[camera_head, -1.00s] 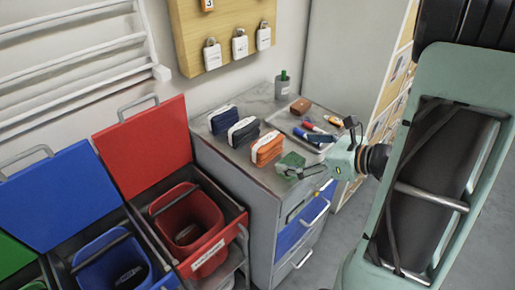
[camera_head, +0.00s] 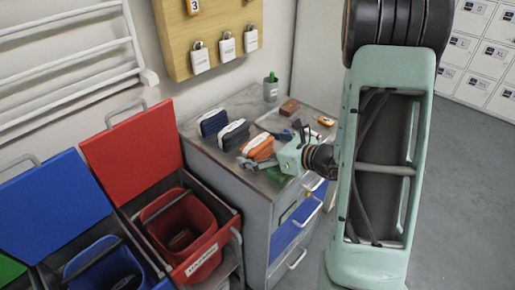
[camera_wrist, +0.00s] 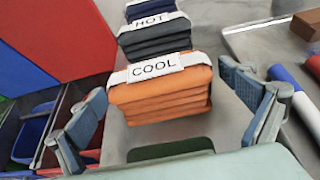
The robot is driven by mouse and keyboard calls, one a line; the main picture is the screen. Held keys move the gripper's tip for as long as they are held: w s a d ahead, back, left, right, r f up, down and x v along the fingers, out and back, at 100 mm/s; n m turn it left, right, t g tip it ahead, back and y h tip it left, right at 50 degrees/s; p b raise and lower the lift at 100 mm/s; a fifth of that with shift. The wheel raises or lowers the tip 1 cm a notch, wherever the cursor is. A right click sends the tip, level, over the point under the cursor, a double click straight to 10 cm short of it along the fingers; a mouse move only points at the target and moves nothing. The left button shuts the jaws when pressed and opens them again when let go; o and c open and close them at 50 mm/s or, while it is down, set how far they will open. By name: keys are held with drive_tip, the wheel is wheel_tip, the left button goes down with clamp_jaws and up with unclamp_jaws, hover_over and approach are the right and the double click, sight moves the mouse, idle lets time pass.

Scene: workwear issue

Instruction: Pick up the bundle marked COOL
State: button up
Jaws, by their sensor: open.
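The bundle marked COOL is an orange folded stack with a white band; it lies on the grey cabinet top, in the head view (camera_head: 259,148) and in the wrist view (camera_wrist: 160,95). Its label faces the wrist camera. My gripper (camera_head: 262,164) is open at its near side in the head view. In the wrist view the two fingers of my gripper (camera_wrist: 165,110) stand apart, one on each side of the orange bundle. I cannot tell whether either finger touches it.
Behind it lie a dark bundle marked HOT (camera_wrist: 155,38) and a navy bundle (camera_head: 212,122). A green item (camera_head: 278,174) lies near the cabinet's front edge. A tray (camera_head: 268,117) with markers is to the right. Open bins, one red (camera_head: 205,255), stand at the left.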

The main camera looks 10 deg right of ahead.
drive_tip(key=shift+w+a+f, duration=0.1)
drive_tip(key=shift+w, duration=0.05)
drive_tip(key=c, duration=1.4)
drive_tip(key=shift+o, duration=0.2)
